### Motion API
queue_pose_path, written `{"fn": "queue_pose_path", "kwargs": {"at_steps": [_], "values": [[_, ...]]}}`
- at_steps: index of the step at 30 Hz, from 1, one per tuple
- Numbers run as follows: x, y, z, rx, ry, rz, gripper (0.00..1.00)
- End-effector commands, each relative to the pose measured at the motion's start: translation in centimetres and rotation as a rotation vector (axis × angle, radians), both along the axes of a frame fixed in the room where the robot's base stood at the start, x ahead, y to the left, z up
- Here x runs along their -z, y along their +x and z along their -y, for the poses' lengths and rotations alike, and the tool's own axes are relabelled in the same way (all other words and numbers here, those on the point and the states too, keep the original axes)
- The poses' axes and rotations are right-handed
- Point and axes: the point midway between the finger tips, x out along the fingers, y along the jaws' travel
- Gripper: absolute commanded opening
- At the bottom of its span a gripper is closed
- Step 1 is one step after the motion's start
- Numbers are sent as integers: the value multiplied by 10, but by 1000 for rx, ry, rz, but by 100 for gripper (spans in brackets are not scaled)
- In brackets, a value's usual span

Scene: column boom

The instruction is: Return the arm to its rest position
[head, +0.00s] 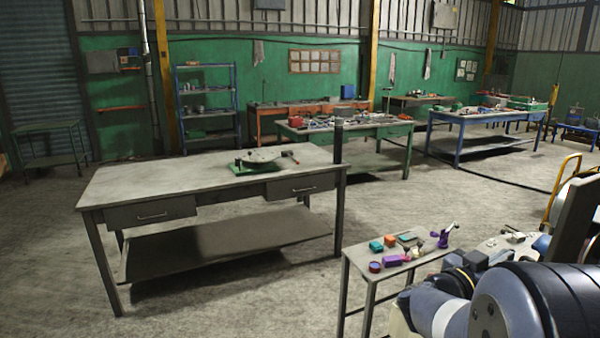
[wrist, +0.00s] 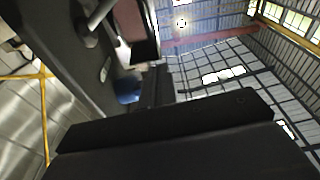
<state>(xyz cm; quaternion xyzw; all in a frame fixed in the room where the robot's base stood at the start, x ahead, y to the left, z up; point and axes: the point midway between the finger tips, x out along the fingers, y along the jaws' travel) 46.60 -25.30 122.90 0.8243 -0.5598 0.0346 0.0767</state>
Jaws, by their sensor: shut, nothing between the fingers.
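My arm (head: 465,305) is folded close in at the lower right of the head view, with its grey and black links large in the foreground. My gripper (wrist: 158,78) shows in the wrist view as dark, narrow fingers above a broad black body. The fingers are shut and nothing shows between them. The wrist camera looks up toward the roof. I cannot make out the gripper in the head view.
A small bench (head: 352,255) with several coloured parts stands close beside my arm. Open floor lies between the benches.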

Motion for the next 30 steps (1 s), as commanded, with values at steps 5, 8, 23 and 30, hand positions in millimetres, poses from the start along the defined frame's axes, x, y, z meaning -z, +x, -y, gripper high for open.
{"fn": "queue_pose_path", "kwargs": {"at_steps": [5, 8, 23, 30], "values": [[7, -12, -32, -5, 0, 1, 0], [9, -18, -46, -5, 0, 1, 0], [4, -15, -34, 5, -1, -1, 0], [-3, 1, 7, 5, 0, -1, 0]]}}
